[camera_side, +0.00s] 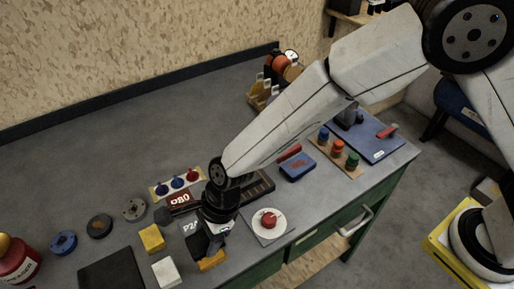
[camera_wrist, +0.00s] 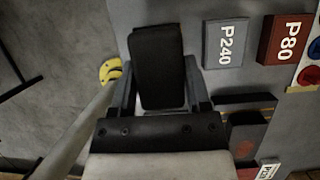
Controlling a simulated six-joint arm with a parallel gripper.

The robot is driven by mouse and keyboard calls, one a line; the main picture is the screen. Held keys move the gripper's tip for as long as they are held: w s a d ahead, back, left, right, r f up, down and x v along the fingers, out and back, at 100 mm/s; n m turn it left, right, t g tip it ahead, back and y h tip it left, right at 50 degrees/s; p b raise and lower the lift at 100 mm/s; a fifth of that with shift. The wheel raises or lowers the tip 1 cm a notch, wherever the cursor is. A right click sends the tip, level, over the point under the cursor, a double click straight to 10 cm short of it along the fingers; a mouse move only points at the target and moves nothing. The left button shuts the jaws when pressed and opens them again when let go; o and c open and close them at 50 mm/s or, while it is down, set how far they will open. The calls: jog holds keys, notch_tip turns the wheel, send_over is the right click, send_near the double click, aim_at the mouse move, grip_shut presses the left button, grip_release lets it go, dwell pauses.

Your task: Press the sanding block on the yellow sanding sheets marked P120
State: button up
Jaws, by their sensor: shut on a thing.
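My gripper (camera_side: 207,245) is low over the front part of the bench. It is shut on a black sanding block (camera_wrist: 158,65), which fills the space between the fingers in the wrist view. In the side view a yellow-orange piece (camera_side: 212,262) shows just below the gripper at the bench's front. It may be the P120 sheets; no marking on it is readable. I cannot tell whether the block touches it. In the wrist view the block hides what lies beneath.
Grey P240 sheets (camera_wrist: 225,43) lie close right of my gripper in the wrist view, with red-brown P80 sheets (camera_wrist: 285,40) beyond. A yellow block (camera_side: 152,237), a white block (camera_side: 166,272) and a white plate (camera_side: 268,223) with a red thing stand nearby. The bench's front edge is close.

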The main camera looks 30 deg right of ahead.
aim_at(203, 237)
jog(key=shift+f, duration=1.4)
jog(key=shift+f, duration=0.55)
dwell(1.1)
jog(key=shift+r, duration=0.1)
jog(key=shift+r, duration=3.45)
jog(key=shift+w+d, duration=0.1)
jog(key=shift+d, duration=0.05)
jog(key=shift+w+d+n, duration=0.3)
jog(key=shift+d, duration=0.15)
jog(key=w+d+n+g, duration=0.1)
jog(key=w+d+n, duration=0.1)
jog(key=d, duration=0.4)
jog(key=w+d+n+g+h, duration=0.1)
jog(key=w+d+n, duration=0.1)
jog(key=d+n, duration=0.2)
jog(key=w+d+n+g, duration=0.1)
jog(key=w+d+n, duration=0.1)
jog(key=d, duration=0.6)
jog(key=shift+w+d+r+n+h, duration=0.2)
jog(key=shift+w+n+h, duration=0.15)
jog(key=shift+n, duration=0.25)
jog(key=d+r+n+g+h, duration=0.1)
jog(key=d+n, duration=0.7)
jog(key=d, duration=1.1)
jog(key=shift+s+d+r+g+h, duration=0.2)
jog(key=shift+s+r+g+h, duration=0.15)
jog(key=shift+r+h, duration=0.45)
